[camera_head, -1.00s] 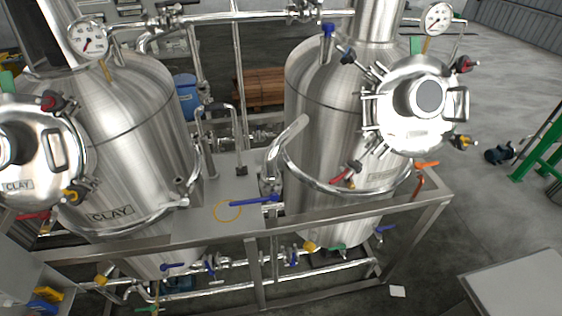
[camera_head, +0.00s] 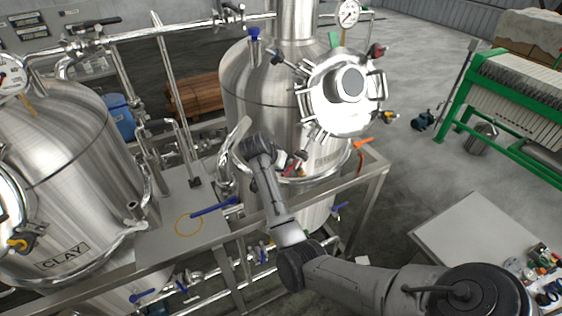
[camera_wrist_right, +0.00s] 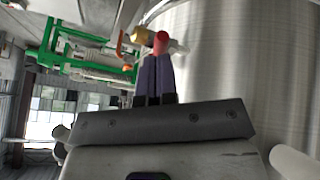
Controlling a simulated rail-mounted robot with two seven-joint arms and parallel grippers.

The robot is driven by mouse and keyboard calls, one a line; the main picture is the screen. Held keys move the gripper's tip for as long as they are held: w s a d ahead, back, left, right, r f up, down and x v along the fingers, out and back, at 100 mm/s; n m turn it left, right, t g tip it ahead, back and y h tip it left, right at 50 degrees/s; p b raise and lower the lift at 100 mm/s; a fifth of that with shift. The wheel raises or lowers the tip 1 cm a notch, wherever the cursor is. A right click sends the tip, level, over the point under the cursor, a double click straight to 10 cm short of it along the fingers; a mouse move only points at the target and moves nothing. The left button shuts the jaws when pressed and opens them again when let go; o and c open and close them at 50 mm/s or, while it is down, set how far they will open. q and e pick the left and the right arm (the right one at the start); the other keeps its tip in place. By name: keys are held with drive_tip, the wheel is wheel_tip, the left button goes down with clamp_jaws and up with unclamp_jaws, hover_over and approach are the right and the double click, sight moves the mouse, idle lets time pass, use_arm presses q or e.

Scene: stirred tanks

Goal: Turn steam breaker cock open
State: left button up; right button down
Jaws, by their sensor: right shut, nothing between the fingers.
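The steam breaker cock's likely handle is a red lever (camera_head: 295,163) low on the front of the right-hand steel tank (camera_head: 265,90); no label is readable. In the right wrist view a round red handle end (camera_wrist_right: 161,42) shows just beyond the fingertips, with a brass-coloured fitting beside it. My right gripper (camera_wrist_right: 153,60) is shut, its dark purple fingers together with nothing between them. Whether the fingertips touch the red handle I cannot tell. In the head view my right arm reaches up to the tank's front, and the fingers are not clearly seen. My left gripper is not in view.
A steel frame rail (camera_head: 330,185) runs in front of the tank. A blue-handled valve (camera_head: 215,207) and an orange handle (camera_head: 363,144) are nearby. A second tank (camera_head: 75,160) stands left. A grey table (camera_head: 470,230) is at lower right, and a green-framed press (camera_head: 520,110) stands behind.

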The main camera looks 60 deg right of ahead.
drive_tip(key=w+d+r+m+g+y, duration=0.1)
drive_tip(key=w+r+m+g+y, duration=0.2)
drive_tip(key=r, duration=0.4)
use_arm(q)
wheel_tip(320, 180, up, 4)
drive_tip(key=p, duration=0.3)
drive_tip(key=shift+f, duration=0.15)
use_arm(e)
wheel_tip(320, 180, down, 8)
drive_tip(key=s+d+m, duration=0.1)
drive_tip(key=d, duration=0.1)
drive_tip(key=shift+s+f+t, duration=0.15)
drive_tip(key=shift+s+t, duration=0.15)
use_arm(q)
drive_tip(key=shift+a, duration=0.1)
use_arm(e)
drive_tip(key=shift+d, duration=0.1)
